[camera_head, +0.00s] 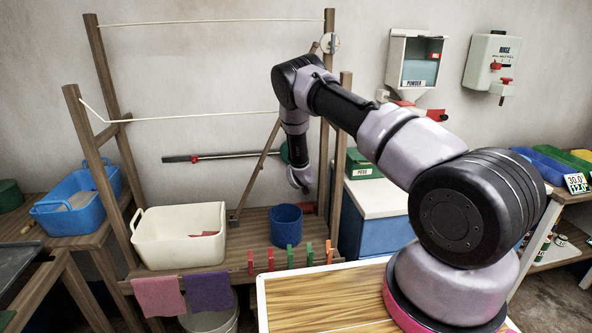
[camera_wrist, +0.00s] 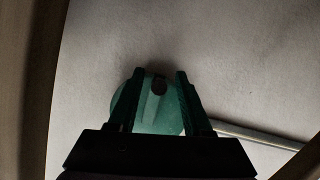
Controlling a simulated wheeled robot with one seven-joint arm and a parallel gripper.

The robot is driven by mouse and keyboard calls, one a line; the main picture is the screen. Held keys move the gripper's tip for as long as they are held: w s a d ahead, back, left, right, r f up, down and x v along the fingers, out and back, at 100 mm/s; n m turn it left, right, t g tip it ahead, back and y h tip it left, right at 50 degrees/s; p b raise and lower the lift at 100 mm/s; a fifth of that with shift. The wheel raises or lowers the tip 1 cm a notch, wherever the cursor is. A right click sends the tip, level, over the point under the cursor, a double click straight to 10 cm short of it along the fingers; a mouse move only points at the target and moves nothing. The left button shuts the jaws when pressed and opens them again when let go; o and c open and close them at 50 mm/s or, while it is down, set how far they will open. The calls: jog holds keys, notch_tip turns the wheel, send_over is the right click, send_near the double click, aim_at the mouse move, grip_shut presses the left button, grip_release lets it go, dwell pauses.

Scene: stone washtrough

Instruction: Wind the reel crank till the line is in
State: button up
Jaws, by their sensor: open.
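A green disc that looks like the reel (camera_wrist: 150,112) fills the middle of the wrist view; its edge shows beside a post in the head view (camera_head: 284,152). A small dark knob, apparently the crank handle (camera_wrist: 159,86), stands on its face. My gripper (camera_wrist: 160,76) is open, its green fingers on either side of the knob in the picture. I cannot tell whether they touch it. In the head view my wrist hangs beside the frame, and the fingers are hidden. Pale line (camera_head: 190,117) runs across the wooden frame, with another strand at the top (camera_head: 210,21).
A white tub (camera_head: 160,253) and blue bucket (camera_head: 287,237) stand on the bench below. A diagonal brace (camera_head: 258,170) and a right post (camera_head: 338,150) flank my wrist. A pale rod (camera_wrist: 255,135) runs right of the disc.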

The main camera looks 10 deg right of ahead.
jog(key=d+v, duration=0.1)
jog(key=v, duration=0.9)
jog(key=shift+s+a+r, duration=0.2)
jog(key=shift+s+a, duration=0.15)
jog(key=shift+a, duration=0.2)
